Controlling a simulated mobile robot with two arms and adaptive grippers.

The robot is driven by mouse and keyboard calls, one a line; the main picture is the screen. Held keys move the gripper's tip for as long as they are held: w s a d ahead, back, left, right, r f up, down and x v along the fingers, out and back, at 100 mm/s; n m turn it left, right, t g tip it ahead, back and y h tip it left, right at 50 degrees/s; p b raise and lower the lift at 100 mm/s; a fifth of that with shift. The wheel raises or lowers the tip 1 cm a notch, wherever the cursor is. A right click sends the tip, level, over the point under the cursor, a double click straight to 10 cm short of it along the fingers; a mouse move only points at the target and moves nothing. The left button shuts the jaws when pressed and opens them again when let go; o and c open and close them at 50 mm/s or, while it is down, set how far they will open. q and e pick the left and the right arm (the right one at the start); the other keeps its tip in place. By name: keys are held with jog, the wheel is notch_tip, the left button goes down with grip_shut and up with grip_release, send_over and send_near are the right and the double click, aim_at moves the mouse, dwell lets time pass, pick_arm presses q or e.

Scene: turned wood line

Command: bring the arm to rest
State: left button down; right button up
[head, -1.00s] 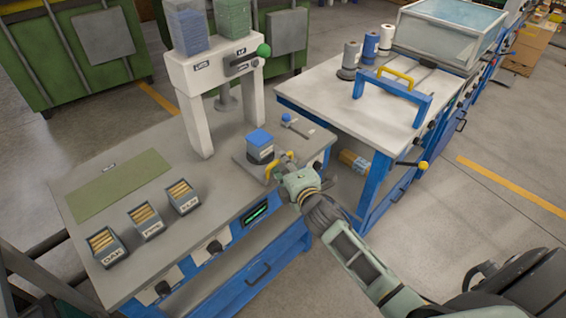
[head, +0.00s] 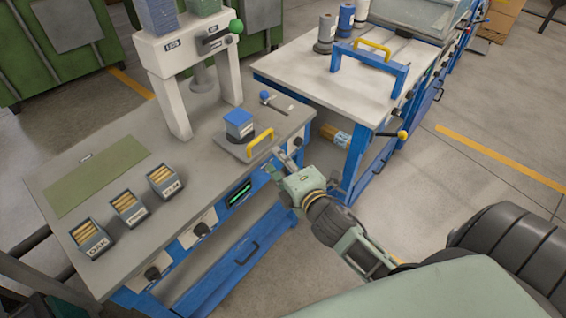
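My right arm comes in from the lower right. Its gripper (head: 279,160) is just off the front right edge of the grey workbench (head: 195,185). Its fingers look spread, with nothing seen between them. A yellow handle (head: 260,142) stands on a flat plate on the bench, a short gap from the fingertips. A blue-topped block (head: 238,124) sits beside the handle on that plate. My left gripper is not in view.
Several labelled bins (head: 128,207) with wooden pieces and a green mat (head: 97,176) lie on the bench's left. A white press (head: 186,70) stands behind. A second table (head: 340,85) with a blue frame is to the right. Open floor (head: 475,205) lies at right.

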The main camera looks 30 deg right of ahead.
jog(key=shift+s+r, duration=0.1)
jog(key=shift+s, duration=0.45)
